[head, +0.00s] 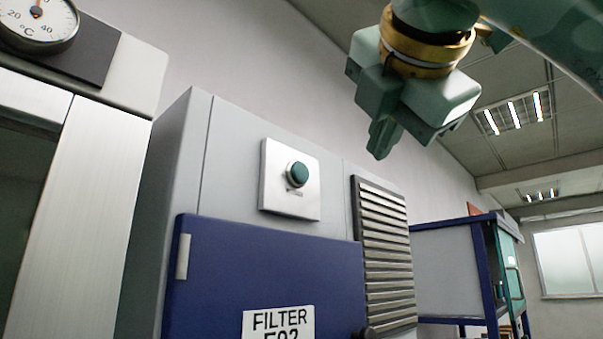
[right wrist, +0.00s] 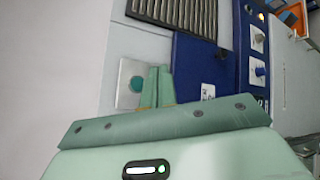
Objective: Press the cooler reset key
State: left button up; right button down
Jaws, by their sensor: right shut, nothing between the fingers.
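The reset key is a round dark green button (head: 297,174) on a square pale metal plate (head: 275,199), set on the upper front of a grey cabinet. In the right wrist view the green button (right wrist: 137,84) shows just left of my fingertips. My right gripper (head: 378,152) is shut and empty, pointing down, above and to the right of the button in the head view. It also shows in the right wrist view (right wrist: 158,70), its fingers together beside the plate. I see no contact with the button. My left gripper is not in view.
A blue door (head: 265,270) with a "FILTER" label (head: 278,325) lies below the button. A louvred vent (head: 385,250) is to its right. A thermometer dial (head: 37,20) sits on a unit at the left. A blue-framed cabinet (head: 450,265) stands farther right.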

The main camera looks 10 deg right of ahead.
aim_at(300, 173)
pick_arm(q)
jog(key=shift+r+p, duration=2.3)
pick_arm(e)
jog(key=w+a, duration=0.5)
jog(key=w, duration=0.2)
jog(key=shift+a, duration=0.2)
jog(key=shift+w, duration=0.1)
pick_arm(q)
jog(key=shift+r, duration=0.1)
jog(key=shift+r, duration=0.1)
pick_arm(e)
jog(key=shift+w+a, duration=0.3)
